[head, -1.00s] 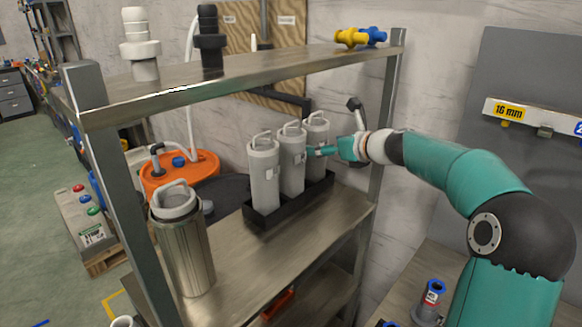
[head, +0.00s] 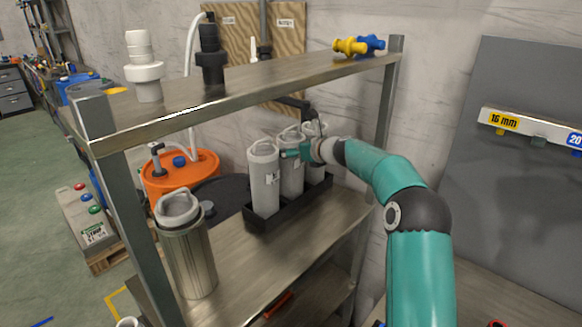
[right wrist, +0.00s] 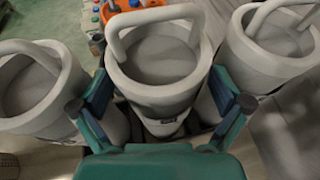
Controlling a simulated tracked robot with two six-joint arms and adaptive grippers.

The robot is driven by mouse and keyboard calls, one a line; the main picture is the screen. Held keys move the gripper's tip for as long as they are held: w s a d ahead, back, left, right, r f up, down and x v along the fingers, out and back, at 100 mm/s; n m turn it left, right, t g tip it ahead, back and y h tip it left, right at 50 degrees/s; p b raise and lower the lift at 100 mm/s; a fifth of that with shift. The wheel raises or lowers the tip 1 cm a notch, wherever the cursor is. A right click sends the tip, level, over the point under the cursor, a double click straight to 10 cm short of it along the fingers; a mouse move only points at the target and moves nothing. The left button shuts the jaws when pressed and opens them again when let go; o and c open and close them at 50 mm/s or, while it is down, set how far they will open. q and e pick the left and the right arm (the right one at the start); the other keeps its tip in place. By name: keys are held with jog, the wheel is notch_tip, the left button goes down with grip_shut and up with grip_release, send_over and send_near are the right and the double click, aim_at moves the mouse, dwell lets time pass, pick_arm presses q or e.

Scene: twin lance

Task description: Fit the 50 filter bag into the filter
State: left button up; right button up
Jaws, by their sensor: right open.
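Several grey cylindrical filter bags with loop handles stand upright. Three are in a black tray on the shelf: the left bag (head: 263,182), the middle bag (head: 291,176) and the right bag (head: 318,172), partly hidden by my gripper. Their labels are too small to read. A steel cylindrical filter (head: 190,262) stands at the front left, with a grey handled top (head: 178,207) in its mouth. My right gripper (head: 298,153) is open at the middle bag's upper part. In the right wrist view its fingers (right wrist: 160,90) lie either side of the middle bag (right wrist: 155,60); contact is unclear.
The black tray (head: 254,222) holds the bags close together. The upper shelf (head: 240,92) runs above, bearing white, black, yellow and blue fittings. A metal post (head: 130,210) stands left of the filter. The shelf between filter and tray is clear. An orange drum (head: 165,180) stands behind.

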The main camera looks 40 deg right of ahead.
jog(key=shift+x, duration=0.8)
jog(key=shift+c, duration=0.2)
jog(key=c, duration=1.3)
jog(key=shift+c, duration=0.5)
jog(key=shift+r, duration=0.1)
